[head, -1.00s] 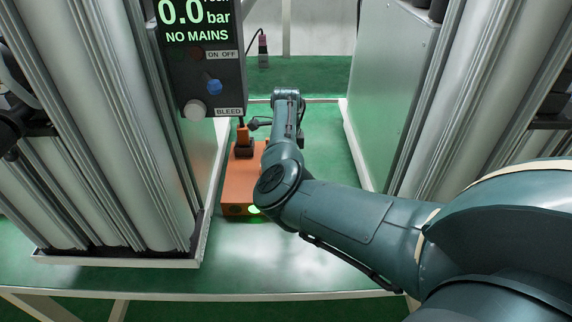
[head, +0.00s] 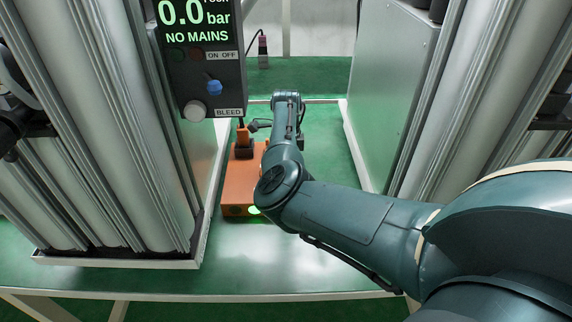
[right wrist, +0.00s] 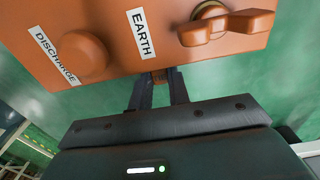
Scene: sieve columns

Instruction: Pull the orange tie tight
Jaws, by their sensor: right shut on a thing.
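Whether the piece touches the housing is unclear. The housing carries the labels DISCHARGE and EARTH, a round knob (right wrist: 82,55) and an orange wing-shaped lug (right wrist: 228,27). In the head view my right arm reaches forward between the columns, and its fingertips and the tie are hidden. My left gripper is not in view.
An orange box (head: 238,185) with a lit green lamp stands on the green floor plate, left of my right arm. A black panel (head: 205,70) reads 0.0 bar, NO MAINS.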

